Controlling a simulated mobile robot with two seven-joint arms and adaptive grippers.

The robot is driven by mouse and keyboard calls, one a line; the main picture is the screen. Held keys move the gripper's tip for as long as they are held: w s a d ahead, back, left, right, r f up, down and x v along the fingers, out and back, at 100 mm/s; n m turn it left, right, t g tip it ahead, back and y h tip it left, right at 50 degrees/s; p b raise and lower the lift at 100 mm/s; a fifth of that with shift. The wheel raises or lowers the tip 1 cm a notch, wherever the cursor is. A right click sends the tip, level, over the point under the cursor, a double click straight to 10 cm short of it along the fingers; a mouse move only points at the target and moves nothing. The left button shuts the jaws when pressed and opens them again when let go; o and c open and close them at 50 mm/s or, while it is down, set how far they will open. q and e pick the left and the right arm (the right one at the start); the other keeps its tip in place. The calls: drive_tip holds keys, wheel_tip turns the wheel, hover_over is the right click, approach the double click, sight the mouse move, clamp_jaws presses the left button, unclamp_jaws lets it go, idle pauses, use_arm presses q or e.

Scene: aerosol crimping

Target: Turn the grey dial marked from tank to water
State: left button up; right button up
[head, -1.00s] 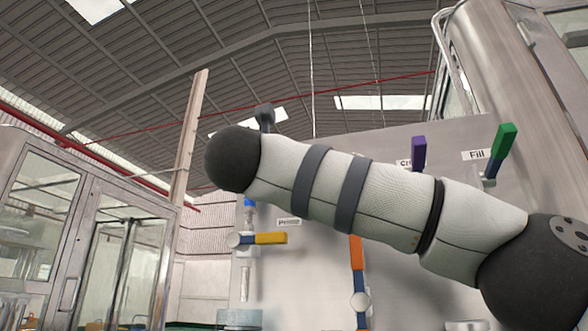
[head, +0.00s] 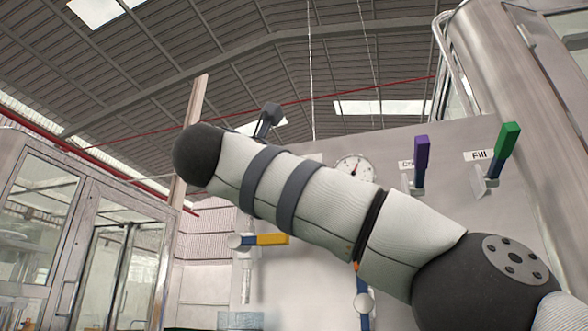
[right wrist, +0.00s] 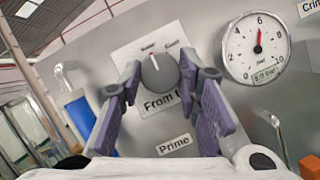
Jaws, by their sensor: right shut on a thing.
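The grey dial (right wrist: 160,73) is a round knob on a white plate in the right wrist view, above the partly hidden "From" label (right wrist: 162,103). The dial's red and white mark points up and slightly left, toward the left of two small labels too blurred to read surely. My right gripper (right wrist: 163,82) is shut on the dial, with one purple-padded finger on each side. In the head view my right arm crosses the panel and the dial does not show. My left gripper is in neither view.
A pressure gauge (right wrist: 256,48) is close to the dial's right. A "Prime" label (right wrist: 174,145) is below it, and a blue handle (right wrist: 80,118) is at left. In the head view, purple (head: 421,153), green (head: 507,140) and yellow (head: 271,239) handles stick out from the panel.

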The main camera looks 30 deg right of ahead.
drive_tip(key=o, duration=1.1)
drive_tip(key=shift+o, duration=0.2)
drive_tip(key=v, duration=1.2)
